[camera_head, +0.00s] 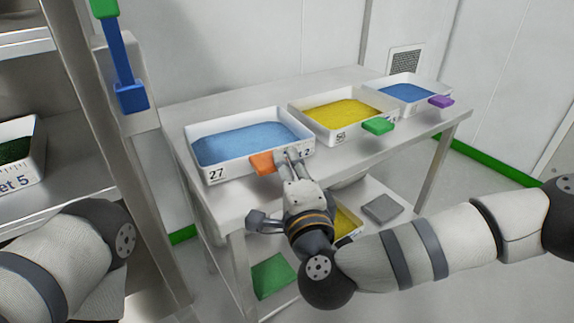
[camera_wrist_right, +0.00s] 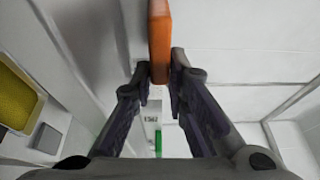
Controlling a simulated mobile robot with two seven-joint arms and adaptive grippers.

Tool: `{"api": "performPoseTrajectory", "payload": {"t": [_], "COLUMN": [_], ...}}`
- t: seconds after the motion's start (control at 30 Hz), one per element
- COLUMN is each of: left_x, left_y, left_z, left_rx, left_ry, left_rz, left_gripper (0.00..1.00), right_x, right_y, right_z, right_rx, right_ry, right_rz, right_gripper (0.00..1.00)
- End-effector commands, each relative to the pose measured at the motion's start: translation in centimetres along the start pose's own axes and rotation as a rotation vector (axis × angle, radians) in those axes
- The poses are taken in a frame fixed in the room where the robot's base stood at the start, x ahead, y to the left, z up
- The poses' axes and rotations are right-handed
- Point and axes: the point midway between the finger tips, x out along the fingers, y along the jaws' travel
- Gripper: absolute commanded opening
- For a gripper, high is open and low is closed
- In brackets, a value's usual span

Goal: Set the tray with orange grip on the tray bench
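The tray with orange grip (camera_head: 222,172) is white, marked 27 and holds blue granules. It appears to rest level on the near left part of the tray bench (camera_head: 232,202). Its orange grip (camera_head: 262,163) points toward me. My right gripper (camera_head: 288,159) is at this grip, partly hiding the tray front. In the right wrist view the orange grip (camera_wrist_right: 159,42) stands between the two fingertips (camera_wrist_right: 161,68), which look closed against its sides. My left arm shows at the lower left, but its gripper is out of view.
A tray with yellow granules and a green grip (camera_head: 377,126) and a blue-filled tray with a purple grip (camera_head: 441,101) stand farther along the bench. A shelf rack with a tray (camera_head: 30,172) is at left. A grey block (camera_head: 383,208) lies on the lower shelf.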

Motion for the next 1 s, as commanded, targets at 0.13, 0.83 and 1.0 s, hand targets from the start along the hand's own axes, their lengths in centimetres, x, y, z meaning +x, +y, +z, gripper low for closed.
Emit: {"api": "performPoseTrajectory", "payload": {"t": [0.13, 0.83, 1.0], "left_x": [0.0, 0.0, 0.0], "left_y": [0.0, 0.0, 0.0], "left_z": [0.0, 0.0, 0.0], "left_rx": [0.000, 0.000, 0.000], "left_ry": [0.000, 0.000, 0.000], "left_rz": [0.000, 0.000, 0.000], "left_gripper": [0.32, 0.32, 0.32], "right_x": [0.0, -10.6, -12.0], "right_y": [-0.1, 0.1, -0.1], "right_z": [0.0, 0.1, 0.0], "right_rx": [0.000, 0.000, 0.000], "right_ry": [0.000, -0.003, -0.001], "right_rz": [-0.001, 0.002, -0.001], "right_gripper": [0.36, 0.36, 0.36]}}
